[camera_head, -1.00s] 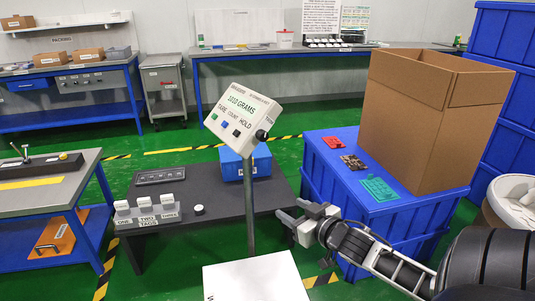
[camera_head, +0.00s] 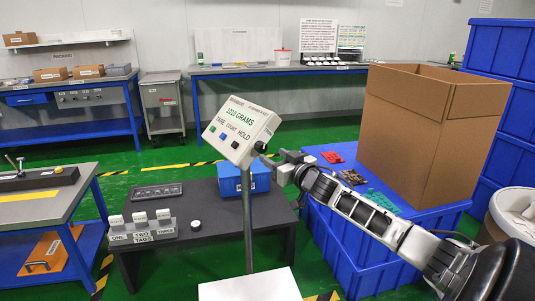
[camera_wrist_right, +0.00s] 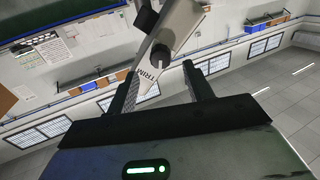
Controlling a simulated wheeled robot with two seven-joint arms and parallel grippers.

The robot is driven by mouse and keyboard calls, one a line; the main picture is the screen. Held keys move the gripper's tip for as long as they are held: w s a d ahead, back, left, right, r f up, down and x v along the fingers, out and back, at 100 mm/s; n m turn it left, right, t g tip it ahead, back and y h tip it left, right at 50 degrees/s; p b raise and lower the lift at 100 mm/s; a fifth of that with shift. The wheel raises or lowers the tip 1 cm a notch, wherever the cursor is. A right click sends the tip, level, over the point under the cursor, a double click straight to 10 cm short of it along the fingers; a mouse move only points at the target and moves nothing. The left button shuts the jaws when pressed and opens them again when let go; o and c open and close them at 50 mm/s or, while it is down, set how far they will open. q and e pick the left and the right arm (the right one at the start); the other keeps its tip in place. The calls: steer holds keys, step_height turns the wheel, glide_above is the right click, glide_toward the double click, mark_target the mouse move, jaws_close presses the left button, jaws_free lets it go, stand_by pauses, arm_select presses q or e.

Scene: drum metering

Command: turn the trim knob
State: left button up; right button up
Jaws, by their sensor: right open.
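The scale display head (camera_head: 241,131) stands on a post and reads 1010 GRAMS. Its dark trim knob (camera_head: 261,147) sticks out from the right side face. My right gripper (camera_head: 272,160) is at that side, its fingertips close to the knob. In the right wrist view the knob (camera_wrist_right: 161,53) shows beside the word TRIM, between the lines of the two open fingers (camera_wrist_right: 159,72). The fingers are apart and do not visibly grip it; whether the knob lies inside the jaws or just beyond the tips I cannot tell. My left gripper is out of view.
A dark low table (camera_head: 190,215) behind the post holds a blue bin (camera_head: 232,182) and tag blocks (camera_head: 141,233). A blue crate (camera_head: 345,250) with a large cardboard box (camera_head: 425,135) stands right, close beside my right arm.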

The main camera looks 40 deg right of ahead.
mark_target(263, 150)
steer(key=shift+w+d, duration=0.15)
steer(key=shift+w, duration=0.95)
steer(key=shift+w+d, duration=0.15)
steer(key=shift+w, duration=0.95)
steer(key=c, duration=1)
